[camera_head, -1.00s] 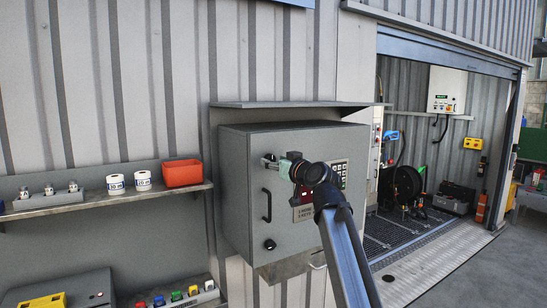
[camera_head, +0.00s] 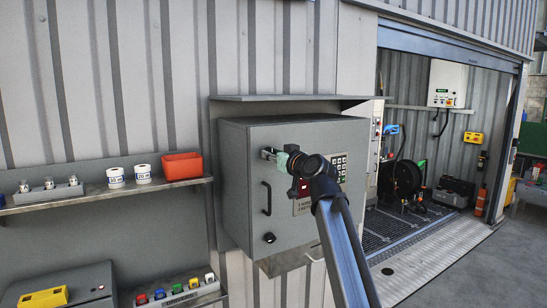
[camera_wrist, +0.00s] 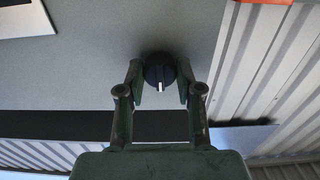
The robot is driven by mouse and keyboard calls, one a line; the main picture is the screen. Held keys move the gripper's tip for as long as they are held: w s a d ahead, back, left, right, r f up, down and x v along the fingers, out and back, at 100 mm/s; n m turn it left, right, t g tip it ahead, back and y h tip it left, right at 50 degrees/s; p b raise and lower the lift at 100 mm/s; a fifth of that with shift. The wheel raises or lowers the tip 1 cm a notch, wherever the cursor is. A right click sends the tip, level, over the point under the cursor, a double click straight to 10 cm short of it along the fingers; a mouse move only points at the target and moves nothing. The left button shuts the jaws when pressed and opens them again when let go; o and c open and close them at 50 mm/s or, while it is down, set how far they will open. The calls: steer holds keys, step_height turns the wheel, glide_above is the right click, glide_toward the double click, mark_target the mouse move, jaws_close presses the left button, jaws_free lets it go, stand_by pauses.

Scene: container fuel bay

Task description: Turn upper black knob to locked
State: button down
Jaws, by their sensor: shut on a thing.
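The upper black knob (camera_wrist: 159,70) is on the grey cabinet door. In the wrist view it is round and dark, with a white mark pointing toward the picture's bottom. My gripper (camera_wrist: 160,82) has one finger on each side of the knob and is shut on it. In the head view my gripper (camera_head: 268,154) is at the upper left of the cabinet door (camera_head: 285,225), and the upper knob is hidden behind the fingers. A lower black knob (camera_head: 270,238) is on the same door, below a black handle (camera_head: 267,198).
A keypad (camera_head: 339,167) and label plate (camera_head: 302,206) are right of the handle, partly behind my wrist. A thin ledge (camera_head: 285,104) overhangs the cabinet. A shelf (camera_head: 110,194) with an orange bin (camera_head: 182,166) is at left. An open container bay is at right.

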steer(key=c, duration=1.9)
jaws_free()
steer(key=shift+f+n+b, duration=0.2)
steer(key=shift+n+b, duration=0.1)
steer(key=shift+b, duration=0.6)
steer(key=n+b, duration=1.2)
steer(key=b, duration=1.1)
steer(key=shift+w+r+n, duration=0.1)
steer(key=shift+w+n, duration=0.05)
steer(key=shift+n, duration=0.25)
steer(key=n+b, duration=0.4)
steer(key=shift+r, duration=0.25)
jaws_close()
jaws_free()
steer(key=shift+n, duration=0.3)
steer(key=o, duration=1.2)
steer(key=shift+c, duration=0.2)
